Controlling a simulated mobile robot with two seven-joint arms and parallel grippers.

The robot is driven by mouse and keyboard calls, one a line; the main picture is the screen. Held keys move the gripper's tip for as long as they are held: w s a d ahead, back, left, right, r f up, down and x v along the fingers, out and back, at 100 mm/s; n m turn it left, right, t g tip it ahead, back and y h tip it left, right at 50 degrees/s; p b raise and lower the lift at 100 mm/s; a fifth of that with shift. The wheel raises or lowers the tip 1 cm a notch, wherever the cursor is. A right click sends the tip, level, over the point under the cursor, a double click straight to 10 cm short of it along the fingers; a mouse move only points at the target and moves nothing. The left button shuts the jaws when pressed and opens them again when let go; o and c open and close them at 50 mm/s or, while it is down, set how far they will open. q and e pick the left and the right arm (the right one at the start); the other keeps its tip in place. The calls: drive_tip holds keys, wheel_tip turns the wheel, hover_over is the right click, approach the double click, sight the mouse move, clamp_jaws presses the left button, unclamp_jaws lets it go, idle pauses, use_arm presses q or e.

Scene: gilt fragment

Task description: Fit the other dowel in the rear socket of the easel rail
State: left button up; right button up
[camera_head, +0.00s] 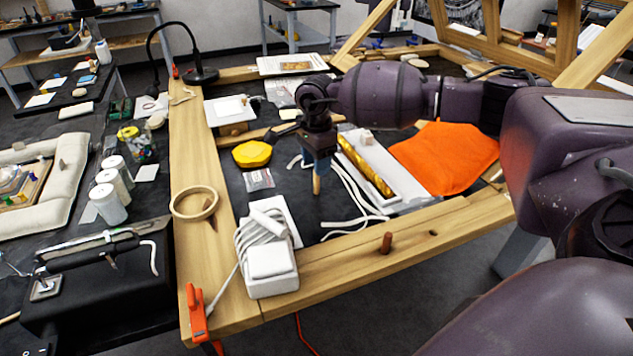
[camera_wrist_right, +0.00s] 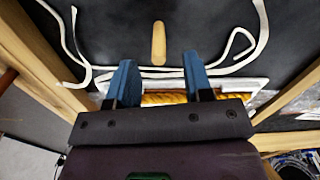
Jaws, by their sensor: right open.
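The easel rail (camera_head: 345,262) is the wooden beam along the front of the frame. One brown dowel (camera_head: 386,242) stands upright in it, and a dark empty socket (camera_head: 433,233) shows to its right. The other dowel (camera_wrist_right: 158,43), pale and round-ended, lies on the dark surface inside the frame. My right gripper (camera_wrist_right: 157,72) is open and empty; the dowel lies just beyond its blue fingertips, in line with the gap. In the head view my right gripper (camera_head: 319,165) points down, and the pale dowel shows just below it. My left gripper is not in view.
A gilt strip (camera_head: 365,167) on a white tray lies right of my gripper, with an orange cloth (camera_head: 445,160) beyond. White straps (camera_head: 350,192) curl around the dowel. A white box with cord (camera_head: 271,272) sits on the frame's front corner.

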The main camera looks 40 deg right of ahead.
sight(317, 193)
wheel_tip(317, 193, down, 4)
drive_tip(key=shift+s, duration=0.1)
clamp_jaws()
idle(0.4)
wheel_tip(317, 193, up, 20)
drive_tip(key=p, duration=0.1)
idle(0.4)
